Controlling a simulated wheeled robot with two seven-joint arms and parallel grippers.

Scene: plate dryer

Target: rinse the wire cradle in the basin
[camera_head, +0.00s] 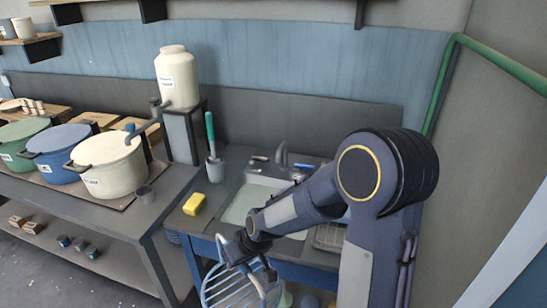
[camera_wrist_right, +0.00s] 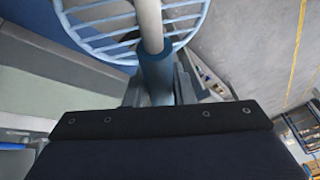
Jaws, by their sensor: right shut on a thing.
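The wire cradle (camera_head: 226,292) is a light blue round grid of bars at the bottom of the head view. It hangs in front of the counter's front edge, outside the basin. My right gripper (camera_head: 247,262) is shut on its handle; the lower part of the cradle is cut off by the frame. The right wrist view shows the cradle's bars (camera_wrist_right: 100,24) and its blue-gripped handle (camera_wrist_right: 154,72) between my fingers (camera_wrist_right: 157,90). The basin (camera_head: 245,202) is a pale sink set in the counter, partly hidden behind my right arm. My left gripper is out of view.
A tap (camera_head: 281,155) stands behind the basin. A yellow sponge (camera_head: 194,204) and a cup with a green-handled brush (camera_head: 215,168) are left of it. Large pots (camera_head: 107,166) stand on the left table. A drainer (camera_head: 329,237) is partly hidden right of the basin.

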